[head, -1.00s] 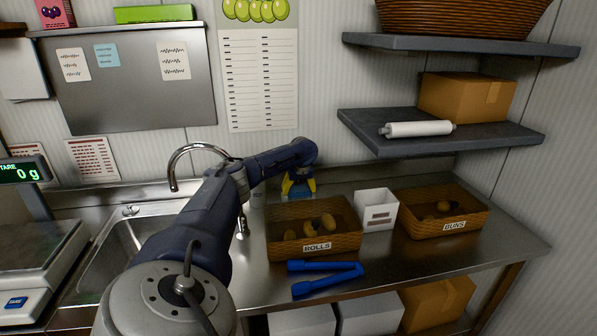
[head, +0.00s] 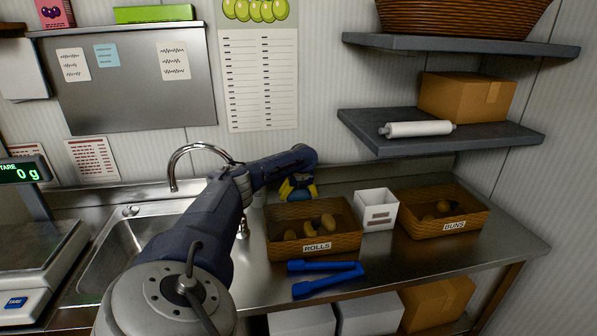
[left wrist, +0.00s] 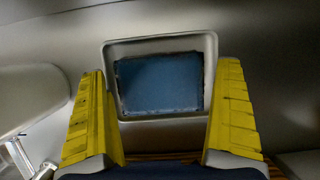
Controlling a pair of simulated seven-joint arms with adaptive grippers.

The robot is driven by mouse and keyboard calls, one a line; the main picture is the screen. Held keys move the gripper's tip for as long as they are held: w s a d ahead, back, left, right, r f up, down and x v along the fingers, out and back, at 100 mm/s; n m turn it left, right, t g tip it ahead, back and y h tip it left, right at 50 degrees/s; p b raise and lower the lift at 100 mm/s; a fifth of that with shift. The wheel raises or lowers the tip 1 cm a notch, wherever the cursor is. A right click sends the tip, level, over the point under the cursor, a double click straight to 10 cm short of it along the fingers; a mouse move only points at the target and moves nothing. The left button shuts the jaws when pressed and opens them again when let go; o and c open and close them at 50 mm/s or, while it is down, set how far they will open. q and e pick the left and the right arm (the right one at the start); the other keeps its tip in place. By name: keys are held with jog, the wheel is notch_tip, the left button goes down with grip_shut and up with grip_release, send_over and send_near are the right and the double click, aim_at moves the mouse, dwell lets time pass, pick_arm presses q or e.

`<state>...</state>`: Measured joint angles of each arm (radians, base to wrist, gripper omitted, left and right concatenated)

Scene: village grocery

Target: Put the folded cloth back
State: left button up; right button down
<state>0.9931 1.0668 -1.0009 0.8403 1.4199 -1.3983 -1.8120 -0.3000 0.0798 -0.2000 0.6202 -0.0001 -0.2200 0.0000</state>
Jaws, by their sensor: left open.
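The folded cloth (left wrist: 160,84) is a flat blue rectangle in the left wrist view. It lies within the pale rim of a shallow tray (left wrist: 207,60) on the metal counter. My left gripper (head: 298,192) is behind the rolls basket in the head view. In the left wrist view its yellow fingers (left wrist: 164,95) are spread apart, one on each side of the tray, with nothing held between them. The cloth and tray cannot be made out in the head view, where the basket and gripper block that spot. My right gripper is not in view.
The rolls basket (head: 278,250) stands just in front of my left gripper. A white box (head: 376,203) and the buns basket (head: 470,232) are to its right. Blue tongs (head: 318,284) lie in front. The sink (head: 125,245) and tap (head: 172,170) are left; shelves (head: 465,140) overhang the right.

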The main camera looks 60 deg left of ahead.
pick_arm(q)
jog(key=v, duration=1.2)
jog(key=shift+r, duration=0.2)
jog(key=shift+w, duration=0.1)
